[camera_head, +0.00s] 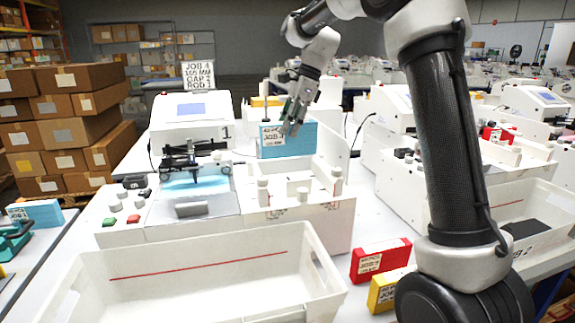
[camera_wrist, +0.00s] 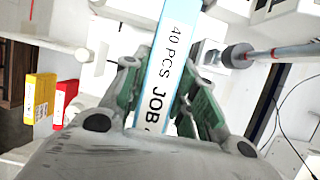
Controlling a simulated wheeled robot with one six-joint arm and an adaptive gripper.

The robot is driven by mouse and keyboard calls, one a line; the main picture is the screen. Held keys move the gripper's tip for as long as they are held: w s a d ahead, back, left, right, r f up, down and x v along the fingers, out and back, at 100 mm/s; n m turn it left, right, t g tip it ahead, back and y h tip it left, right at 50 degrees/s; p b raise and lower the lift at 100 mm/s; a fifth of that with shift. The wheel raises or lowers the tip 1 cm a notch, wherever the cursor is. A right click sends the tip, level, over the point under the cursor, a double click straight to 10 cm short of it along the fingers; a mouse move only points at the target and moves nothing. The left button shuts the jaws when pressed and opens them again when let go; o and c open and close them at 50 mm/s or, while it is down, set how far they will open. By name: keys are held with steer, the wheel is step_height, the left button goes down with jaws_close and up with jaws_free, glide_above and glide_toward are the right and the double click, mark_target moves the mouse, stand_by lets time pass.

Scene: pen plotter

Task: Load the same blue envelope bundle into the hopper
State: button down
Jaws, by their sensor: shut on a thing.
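The blue envelope bundle (camera_head: 300,142) has a white label reading JOB 4, partly legible. My gripper (camera_head: 293,122) is shut on it from above and holds it upright at the back of machine 1. In the wrist view the bundle (camera_wrist: 166,70) is between my green-lined fingers, its label edge facing the camera. The hopper (camera_head: 297,190), seemingly the white bay with upright guides on the machine's right side, is in front of and below the bundle. I cannot tell whether the bundle's lower edge touches the machine.
The pen carriage (camera_head: 193,165) stands left of the hopper. A white bin (camera_head: 190,277) is in front of the machine. Red (camera_head: 380,259) and yellow (camera_head: 388,291) bundles lie at its right. A job sign (camera_head: 198,75) stands behind. Another blue bundle (camera_head: 36,212) lies at far left.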

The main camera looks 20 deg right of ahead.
mark_target(289, 150)
step_height(289, 150, down, 8)
steer(key=shift+r, duration=0.2)
steer(key=c, duration=1.1)
jaws_free()
steer(key=shift+f, duration=0.1)
